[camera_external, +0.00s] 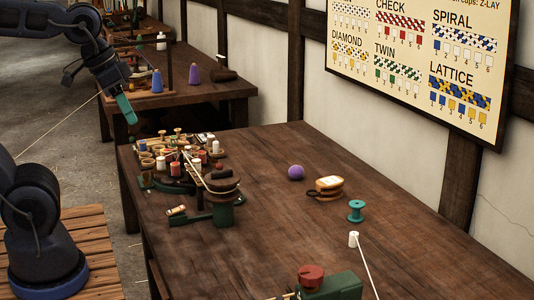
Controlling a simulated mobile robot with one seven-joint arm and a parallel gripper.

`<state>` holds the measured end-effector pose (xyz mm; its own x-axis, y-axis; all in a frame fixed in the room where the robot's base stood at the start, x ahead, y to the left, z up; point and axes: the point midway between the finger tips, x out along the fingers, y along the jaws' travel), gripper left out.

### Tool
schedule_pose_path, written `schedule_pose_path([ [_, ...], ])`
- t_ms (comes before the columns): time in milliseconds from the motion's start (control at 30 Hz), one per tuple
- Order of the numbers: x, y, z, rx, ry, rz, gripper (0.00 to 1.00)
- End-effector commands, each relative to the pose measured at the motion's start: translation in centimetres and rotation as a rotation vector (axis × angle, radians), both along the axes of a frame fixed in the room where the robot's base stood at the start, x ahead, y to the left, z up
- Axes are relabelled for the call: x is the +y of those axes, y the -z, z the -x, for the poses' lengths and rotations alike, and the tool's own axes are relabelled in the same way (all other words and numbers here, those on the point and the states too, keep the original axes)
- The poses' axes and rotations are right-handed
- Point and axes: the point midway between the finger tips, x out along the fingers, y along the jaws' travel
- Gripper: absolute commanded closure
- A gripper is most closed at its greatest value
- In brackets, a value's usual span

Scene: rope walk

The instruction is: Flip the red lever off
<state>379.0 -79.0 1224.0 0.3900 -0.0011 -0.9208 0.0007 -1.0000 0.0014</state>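I cannot make out a clear red lever. A red round knob or cap (311,275) sits on a green device (338,287) at the front edge of the picture, partly cut off. It may be the lever; its on or off position cannot be told. My gripper (125,109), with teal fingers, hangs at the upper left, beyond the near table's left corner. It is far from the red part. The fingers appear as one strip, so I cannot tell whether they are open or shut.
The table's middle is clear.

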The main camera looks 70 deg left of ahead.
Motion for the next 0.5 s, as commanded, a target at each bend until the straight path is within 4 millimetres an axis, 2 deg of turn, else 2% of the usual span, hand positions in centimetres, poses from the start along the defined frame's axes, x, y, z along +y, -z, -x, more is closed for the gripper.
schedule_pose_path([
  [33, 0.0, 0.0, 0.0, 0.000, -0.001, 0.000, 0.74],
  [167, 0.2, 0.0, -0.7, 0.005, -0.018, 0.006, 0.99],
  [267, 0.5, -0.1, -1.9, 0.012, -0.046, 0.016, 1.00],
  [500, 2.2, 0.3, -6.2, 0.036, -0.151, 0.061, 1.00],
])
